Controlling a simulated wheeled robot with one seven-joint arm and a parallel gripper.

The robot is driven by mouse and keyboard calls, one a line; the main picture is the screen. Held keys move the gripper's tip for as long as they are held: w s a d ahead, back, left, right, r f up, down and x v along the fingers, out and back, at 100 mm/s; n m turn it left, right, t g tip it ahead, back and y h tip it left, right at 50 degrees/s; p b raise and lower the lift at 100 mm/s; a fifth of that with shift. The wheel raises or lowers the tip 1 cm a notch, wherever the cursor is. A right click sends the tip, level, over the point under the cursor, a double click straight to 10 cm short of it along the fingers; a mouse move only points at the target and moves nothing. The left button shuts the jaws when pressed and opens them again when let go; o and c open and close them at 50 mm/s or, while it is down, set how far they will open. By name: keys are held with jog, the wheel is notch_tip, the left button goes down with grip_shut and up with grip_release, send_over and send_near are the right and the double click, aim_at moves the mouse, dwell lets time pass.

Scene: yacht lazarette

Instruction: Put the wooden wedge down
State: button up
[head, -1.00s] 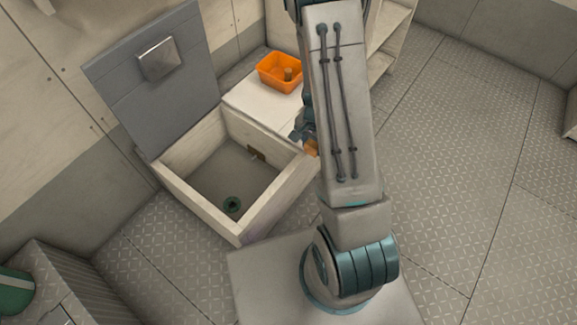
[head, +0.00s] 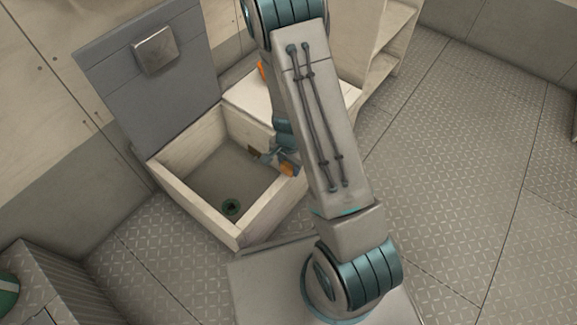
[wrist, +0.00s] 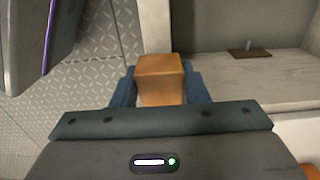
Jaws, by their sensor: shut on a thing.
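The wooden wedge (wrist: 161,78) is an orange-brown block between the two blue fingers of my gripper (wrist: 160,90) in the wrist view. My gripper is shut on it. In the head view my gripper (head: 279,161) is at the right side of the open locker, near its rim, with the wedge (head: 287,169) showing as a small orange patch. My arm hides part of the bench there. I cannot tell whether the wedge touches anything below it.
An orange bin (head: 261,70) is mostly hidden behind my arm. Patterned floor (head: 450,150) is clear at right.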

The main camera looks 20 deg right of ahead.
jog(key=shift+f, duration=0.2)
jog(key=o, duration=1)
jog(key=shift+r, duration=0.1)
jog(key=shift+r, duration=0.1)
jog(key=s+a+r+n+y+p, duration=0.1)
jog(key=s+r+n+p, duration=0.15)
jog(key=r, duration=0.95)
jog(key=s+a+r+n+y+p, duration=0.1)
jog(key=s+a+r+n+p, duration=0.2)
jog(key=r, duration=1)
jog(key=s+d+r+n+t+h, duration=0.1)
jog(key=s+d+r+n+h, duration=0.1)
jog(key=s+r+n, duration=0.3)
jog(key=shift+s+d+r+p, duration=0.4)
jog(key=shift+s+d+r, duration=0.3)
jog(key=shift+s+r, duration=1.4)
